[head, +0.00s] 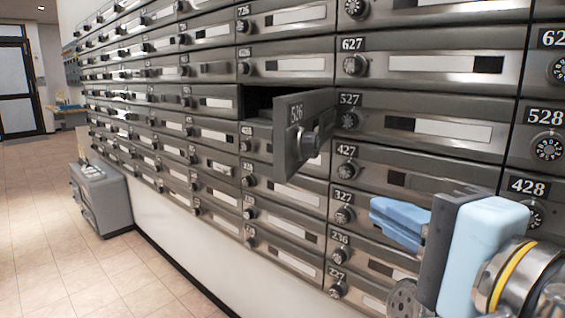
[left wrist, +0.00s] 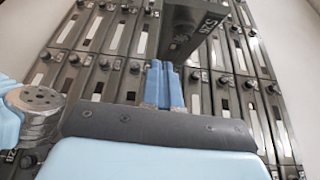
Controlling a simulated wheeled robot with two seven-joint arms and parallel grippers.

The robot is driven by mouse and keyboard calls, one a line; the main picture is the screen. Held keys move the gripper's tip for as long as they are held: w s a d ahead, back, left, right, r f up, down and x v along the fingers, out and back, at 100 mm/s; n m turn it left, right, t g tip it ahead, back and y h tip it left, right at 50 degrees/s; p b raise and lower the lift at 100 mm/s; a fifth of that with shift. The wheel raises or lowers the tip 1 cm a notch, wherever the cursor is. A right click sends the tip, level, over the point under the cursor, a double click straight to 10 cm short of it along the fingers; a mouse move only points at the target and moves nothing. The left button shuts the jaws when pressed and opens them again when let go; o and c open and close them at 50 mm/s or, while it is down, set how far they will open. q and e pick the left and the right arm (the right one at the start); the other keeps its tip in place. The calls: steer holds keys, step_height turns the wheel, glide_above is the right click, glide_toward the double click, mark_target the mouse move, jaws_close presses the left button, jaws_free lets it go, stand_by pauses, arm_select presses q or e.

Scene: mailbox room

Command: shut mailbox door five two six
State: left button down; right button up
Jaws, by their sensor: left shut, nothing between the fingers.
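In the left wrist view the door (left wrist: 197,30) sticks out at the top, beyond my fingertips. My left gripper (head: 400,218) is at the lower right of the head view, below and to the right of the door and apart from it. Its blue fingers are together and hold nothing; they also show in the left wrist view (left wrist: 166,84). My right gripper is not in view.
Closed mailbox doors with dial knobs surround the opening, such as door 527 (head: 430,122) to the right and door 627 (head: 430,65) above it. A grey box (head: 103,195) stands on the tiled floor at the left. The floor in front is clear.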

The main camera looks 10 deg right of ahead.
arm_select(q)
steer(key=s+r, duration=0.2)
glide_toward(289, 162)
steer(key=w, duration=0.5)
steer(key=shift+w+a+f+n, duration=0.2)
steer(key=shift+w+a+n, duration=0.1)
steer(key=shift+w+a, duration=0.2)
steer(key=shift+a, duration=0.15)
